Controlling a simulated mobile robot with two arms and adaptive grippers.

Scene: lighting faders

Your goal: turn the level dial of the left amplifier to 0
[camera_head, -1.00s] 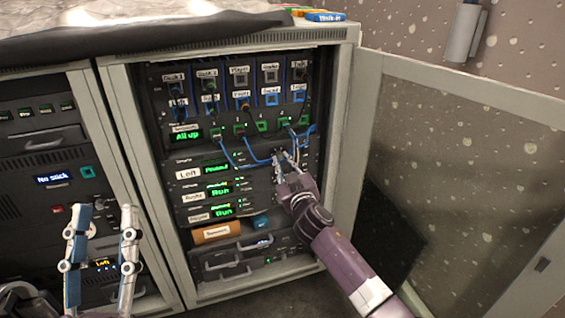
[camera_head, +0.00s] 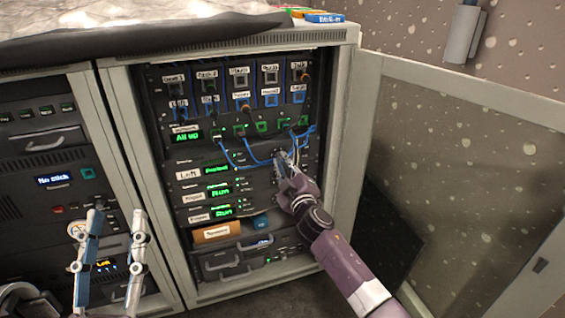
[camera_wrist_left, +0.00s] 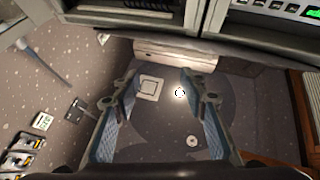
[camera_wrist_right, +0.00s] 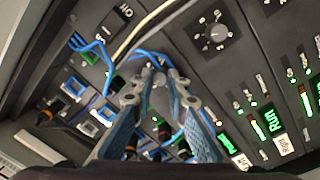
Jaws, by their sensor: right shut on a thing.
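The left amplifier (camera_head: 188,175) is the rack unit labelled "Left", with a lit green display (camera_head: 215,169), in the open right cabinet. My right gripper (camera_head: 281,160) reaches in from the right to the right part of this unit. In the right wrist view the fingertips (camera_wrist_right: 160,76) are shut on a small grey round part, apparently the level dial, mostly hidden between them. Its pointer and scale cannot be read. My left gripper (camera_head: 118,214) is open and empty in front of the left cabinet.
Another dial with tick marks (camera_wrist_right: 215,34) is close beside the right fingers. Blue cables (camera_wrist_right: 97,50) hang near them. Two units reading "Run" (camera_head: 219,190) sit below the left amplifier. The open cabinet door (camera_head: 450,180) stands to the right of my right arm.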

